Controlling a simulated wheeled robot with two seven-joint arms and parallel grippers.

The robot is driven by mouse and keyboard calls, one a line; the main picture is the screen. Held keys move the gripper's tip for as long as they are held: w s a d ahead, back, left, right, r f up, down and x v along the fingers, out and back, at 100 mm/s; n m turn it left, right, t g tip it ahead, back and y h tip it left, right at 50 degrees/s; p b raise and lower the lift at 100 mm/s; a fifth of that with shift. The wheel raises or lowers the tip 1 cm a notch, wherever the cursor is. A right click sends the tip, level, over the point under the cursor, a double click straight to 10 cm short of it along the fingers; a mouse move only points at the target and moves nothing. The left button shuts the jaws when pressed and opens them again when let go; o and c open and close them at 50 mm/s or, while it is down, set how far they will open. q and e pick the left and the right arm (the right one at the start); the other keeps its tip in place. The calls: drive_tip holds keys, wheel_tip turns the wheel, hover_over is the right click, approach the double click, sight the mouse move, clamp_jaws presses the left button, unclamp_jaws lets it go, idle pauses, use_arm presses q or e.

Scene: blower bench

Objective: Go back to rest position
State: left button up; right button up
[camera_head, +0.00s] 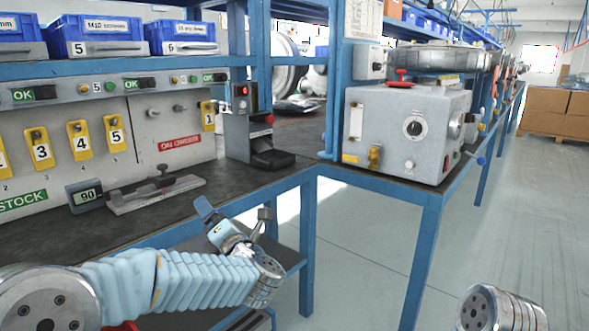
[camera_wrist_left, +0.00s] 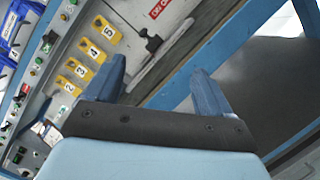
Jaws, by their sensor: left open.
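My left gripper (camera_head: 236,213) is at the end of the light blue arm that comes in from the left in the head view. It hangs in front of the bench's front edge, apart from everything on the bench. In the left wrist view its two blue fingers (camera_wrist_left: 160,88) stand apart with nothing between them. Of my right arm, only a metal joint (camera_head: 497,310) shows at the bottom right of the head view. My right gripper is out of view.
The dark bench top (camera_head: 130,222) carries a digital gauge (camera_head: 85,195), a clamp fixture (camera_head: 155,190) and a small grey device (camera_head: 250,140). Yellow numbered tags (camera_head: 79,140) hang on the back panel. A grey box machine (camera_head: 408,130) stands right. Floor (camera_head: 520,200) is clear at right.

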use_arm(q)
wheel_tip(320, 180, down, 21)
drive_tip(key=w+d+m+g+h, duration=0.1)
drive_tip(key=d+m+h, duration=0.2)
drive_tip(key=m+h, duration=0.75)
drive_tip(key=s+f+m+g, duration=0.45)
drive_tip(key=f+m, duration=0.45)
drive_tip(key=f, duration=0.4)
drive_tip(key=s+d+f+m+g+h, duration=0.1)
drive_tip(key=s+f+m+g, duration=0.2)
drive_tip(key=s, duration=0.6)
drive_tip(key=s+d+f+m+g+h+p, duration=0.1)
drive_tip(key=s+f+m+g+h, duration=0.1)
drive_tip(key=s+f, duration=0.5)
drive_tip(key=s+d+f+m+g+h, duration=0.1)
drive_tip(key=s+f+m+g, duration=0.3)
drive_tip(key=s, duration=0.7)
wheel_tip(320, 180, down, 2)
drive_tip(key=shift+s+f+m+h, duration=0.1)
drive_tip(key=shift+s+m+h, duration=0.1)
drive_tip(key=shift+m+h, duration=0.3)
drive_tip(key=shift+w+g, duration=0.1)
drive_tip(key=shift+g, duration=0.15)
drive_tip(key=shift+c, duration=0.5)
